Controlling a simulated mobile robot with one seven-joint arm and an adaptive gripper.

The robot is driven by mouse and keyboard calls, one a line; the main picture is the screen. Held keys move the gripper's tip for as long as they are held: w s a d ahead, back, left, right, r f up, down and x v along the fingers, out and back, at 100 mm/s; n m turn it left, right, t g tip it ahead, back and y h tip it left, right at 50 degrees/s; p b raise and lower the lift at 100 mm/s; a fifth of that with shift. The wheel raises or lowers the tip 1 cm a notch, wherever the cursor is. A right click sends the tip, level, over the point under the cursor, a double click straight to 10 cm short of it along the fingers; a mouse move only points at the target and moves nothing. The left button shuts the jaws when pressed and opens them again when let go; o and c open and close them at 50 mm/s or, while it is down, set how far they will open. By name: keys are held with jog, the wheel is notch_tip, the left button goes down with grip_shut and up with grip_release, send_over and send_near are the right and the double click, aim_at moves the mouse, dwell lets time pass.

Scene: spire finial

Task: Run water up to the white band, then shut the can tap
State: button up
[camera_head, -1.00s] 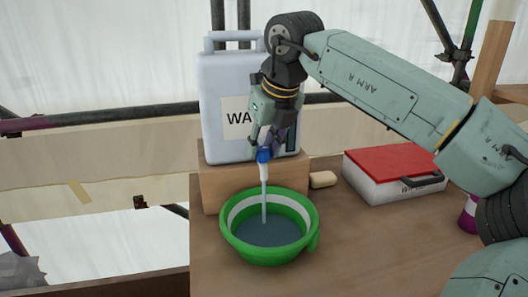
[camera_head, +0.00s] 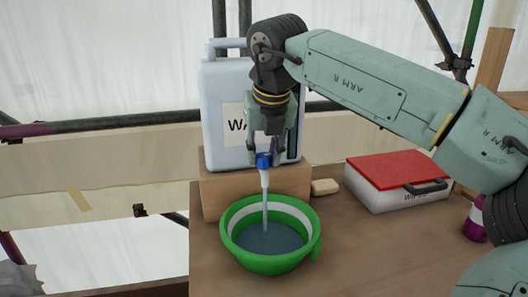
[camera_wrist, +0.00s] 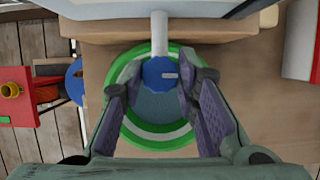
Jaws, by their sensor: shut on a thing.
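A pale water can (camera_head: 225,110) stands on a wooden block with its blue tap (camera_head: 264,160) at the lower front. A stream of water runs from the tap down into a green bowl (camera_head: 240,254) with a white band (camera_head: 270,209) inside. The water (camera_head: 268,241) looks below the band, with green wall between them in the wrist view. My gripper (camera_head: 270,148) is shut on the blue tap knob, which shows between the fingers in the wrist view (camera_wrist: 158,74). The fingers and arm hide part of the can's front and label.
A white box with a red lid (camera_head: 398,166) stands to the right on the wooden table (camera_head: 370,250). A small pale block (camera_head: 325,187) lies beside the wooden block (camera_head: 215,192). Scaffold poles run behind. The wrist view shows a red object (camera_wrist: 15,95) at left.

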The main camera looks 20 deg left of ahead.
jog(key=o, duration=1.1)
jog(key=shift+o, duration=0.2)
jog(key=v, duration=1.2)
jog(key=shift+s, duration=0.1)
